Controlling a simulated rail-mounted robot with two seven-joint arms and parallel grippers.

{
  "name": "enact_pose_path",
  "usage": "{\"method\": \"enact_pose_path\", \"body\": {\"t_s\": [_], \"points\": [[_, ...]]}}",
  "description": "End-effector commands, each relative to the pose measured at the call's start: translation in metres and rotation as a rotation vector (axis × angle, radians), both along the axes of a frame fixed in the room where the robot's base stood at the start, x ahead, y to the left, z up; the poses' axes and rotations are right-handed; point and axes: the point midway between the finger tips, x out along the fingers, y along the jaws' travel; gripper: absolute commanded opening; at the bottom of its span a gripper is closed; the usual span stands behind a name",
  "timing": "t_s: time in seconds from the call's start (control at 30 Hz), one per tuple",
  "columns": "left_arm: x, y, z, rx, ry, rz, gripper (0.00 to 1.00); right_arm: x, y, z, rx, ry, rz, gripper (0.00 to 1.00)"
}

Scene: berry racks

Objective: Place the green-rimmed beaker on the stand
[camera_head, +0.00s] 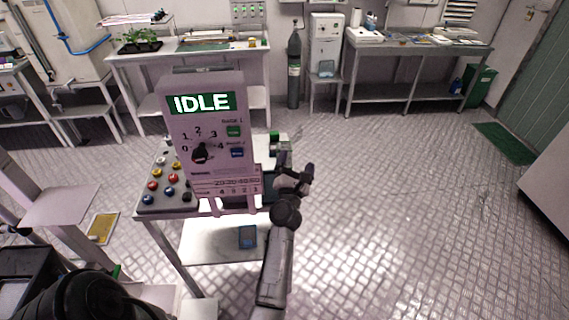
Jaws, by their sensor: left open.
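My left gripper (294,168) is open, just right of the upright control panel, with its fingers pointing away from me. I see nothing between its fingers. A small thing with a green part (275,138) stands on the table behind the panel, a little beyond the gripper. It is too small and partly hidden to tell whether it is the green-rimmed beaker. I cannot make out the stand; the panel hides much of the tabletop. My right gripper is not in view.
The control panel (205,130) reads IDLE and stands close to my left arm. A box with coloured buttons (167,187) is left of it. A blue container (248,237) sits on the lower shelf. The floor (400,220) to the right is clear. Benches line the back wall.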

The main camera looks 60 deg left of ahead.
Motion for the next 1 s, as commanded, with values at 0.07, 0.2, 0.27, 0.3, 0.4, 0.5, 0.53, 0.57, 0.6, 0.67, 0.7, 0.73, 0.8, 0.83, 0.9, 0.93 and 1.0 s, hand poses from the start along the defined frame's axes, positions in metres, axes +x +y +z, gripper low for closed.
{"method": "enact_pose_path", "body": {"t_s": [0.07, 0.2, 0.27, 0.3, 0.4, 0.5, 0.53, 0.57, 0.6, 0.67, 0.7, 0.73, 0.8, 0.83, 0.9, 0.93, 1.0], "points": [[0.001, 0.018, -0.024, -0.206, -0.113, 0.072, 0.89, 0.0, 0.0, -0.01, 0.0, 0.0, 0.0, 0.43], [0.0, 0.032, -0.053, -0.451, -0.236, 0.156, 0.89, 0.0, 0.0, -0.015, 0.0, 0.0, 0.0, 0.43], [0.001, 0.035, -0.062, -0.514, -0.265, 0.178, 0.89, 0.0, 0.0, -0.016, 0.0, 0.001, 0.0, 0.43], [0.002, 0.038, -0.066, -0.544, -0.279, 0.189, 0.89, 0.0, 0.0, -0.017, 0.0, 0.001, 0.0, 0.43], [0.008, 0.05, -0.071, -0.582, -0.299, 0.201, 0.89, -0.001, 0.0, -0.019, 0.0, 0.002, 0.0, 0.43], [0.015, 0.067, -0.072, -0.589, -0.301, 0.205, 0.89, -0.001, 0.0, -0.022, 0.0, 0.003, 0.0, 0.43], [0.018, 0.072, -0.072, -0.588, -0.301, 0.205, 0.89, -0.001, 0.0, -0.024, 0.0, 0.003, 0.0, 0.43], [0.02, 0.076, -0.072, -0.587, -0.301, 0.204, 0.89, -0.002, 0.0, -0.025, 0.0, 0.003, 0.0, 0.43], [0.023, 0.082, -0.072, -0.586, -0.301, 0.204, 0.89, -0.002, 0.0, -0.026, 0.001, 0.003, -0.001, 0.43], [0.027, 0.09, -0.072, -0.586, -0.3, 0.203, 0.89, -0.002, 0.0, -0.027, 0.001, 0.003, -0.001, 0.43], [0.03, 0.095, -0.072, -0.585, -0.3, 0.203, 0.89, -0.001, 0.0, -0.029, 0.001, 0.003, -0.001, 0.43], [0.032, 0.098, -0.072, -0.585, -0.299, 0.203, 0.89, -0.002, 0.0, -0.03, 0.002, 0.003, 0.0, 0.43], [0.035, 0.105, -0.072, -0.585, -0.3, 0.203, 0.89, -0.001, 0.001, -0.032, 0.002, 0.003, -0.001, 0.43], [0.036, 0.107, -0.072, -0.585, -0.299, 0.203, 0.89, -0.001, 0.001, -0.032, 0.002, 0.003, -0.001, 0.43], [0.037, 0.111, -0.072, -0.585, -0.298, 0.203, 0.89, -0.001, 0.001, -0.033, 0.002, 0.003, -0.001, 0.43], [0.038, 0.111, -0.071, -0.585, -0.298, 0.203, 0.89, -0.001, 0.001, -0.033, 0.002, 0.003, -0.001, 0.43], [0.039, 0.113, -0.071, -0.585, -0.298, 0.203, 0.89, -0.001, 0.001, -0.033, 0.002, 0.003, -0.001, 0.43]]}}
